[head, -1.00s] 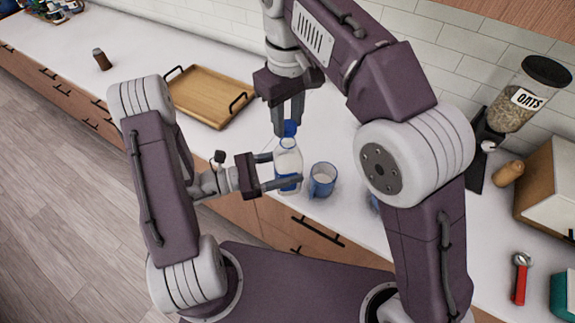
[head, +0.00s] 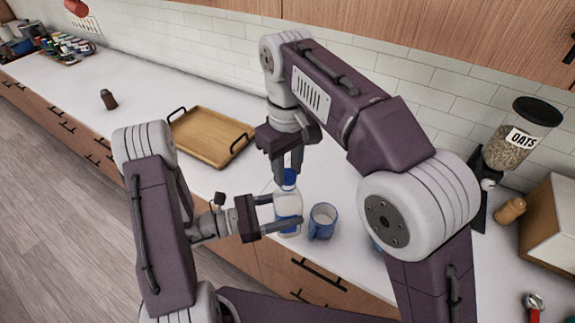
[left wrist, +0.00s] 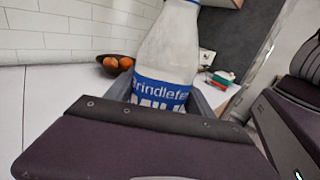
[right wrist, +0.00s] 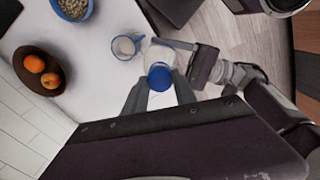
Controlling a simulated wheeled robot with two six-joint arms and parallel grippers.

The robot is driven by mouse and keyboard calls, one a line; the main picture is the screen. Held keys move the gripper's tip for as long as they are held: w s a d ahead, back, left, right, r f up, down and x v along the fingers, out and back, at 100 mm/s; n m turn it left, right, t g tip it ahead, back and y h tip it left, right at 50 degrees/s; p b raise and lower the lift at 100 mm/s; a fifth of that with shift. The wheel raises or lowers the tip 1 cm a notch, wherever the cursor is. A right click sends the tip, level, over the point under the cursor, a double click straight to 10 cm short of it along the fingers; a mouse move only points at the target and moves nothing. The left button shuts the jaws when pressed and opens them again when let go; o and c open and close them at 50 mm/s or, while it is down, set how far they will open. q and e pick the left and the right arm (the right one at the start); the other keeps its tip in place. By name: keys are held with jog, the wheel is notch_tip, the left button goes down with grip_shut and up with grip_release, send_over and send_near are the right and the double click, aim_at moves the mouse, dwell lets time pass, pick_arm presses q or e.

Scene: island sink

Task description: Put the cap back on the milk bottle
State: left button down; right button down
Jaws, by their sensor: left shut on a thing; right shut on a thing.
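The milk bottle (head: 287,207), clear and white with a blue label, stands upright at the counter's front edge. My left gripper (head: 284,212) is shut around its body; the left wrist view shows the bottle (left wrist: 168,50) between the fingers, its top out of frame. The blue cap (head: 289,178) is at the bottle's mouth, upright and in line with the neck. My right gripper (head: 288,168) points down from above and is shut on the cap. The right wrist view shows the cap (right wrist: 160,76) between the fingertips, over the bottle. I cannot tell whether it is fully seated.
A blue mug (head: 322,222) stands close right of the bottle. A wooden tray (head: 212,137) lies to the left, with a small brown shaker (head: 108,99) beyond. An oats dispenser (head: 515,140) stands at the right. A bowl of oranges (right wrist: 38,70) and an oat bowl (right wrist: 72,8) are nearby.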

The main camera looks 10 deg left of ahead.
jog(key=shift+f, duration=0.55)
dwell(0.4)
jog(key=m, duration=1.7)
jog(key=shift+m, duration=0.4)
jog(key=m, duration=0.6)
jog(key=shift+m, duration=0.3)
jog(key=m, duration=0.5)
jog(key=shift+m, duration=0.4)
jog(key=m, duration=0.5)
jog(key=shift+m, duration=0.3)
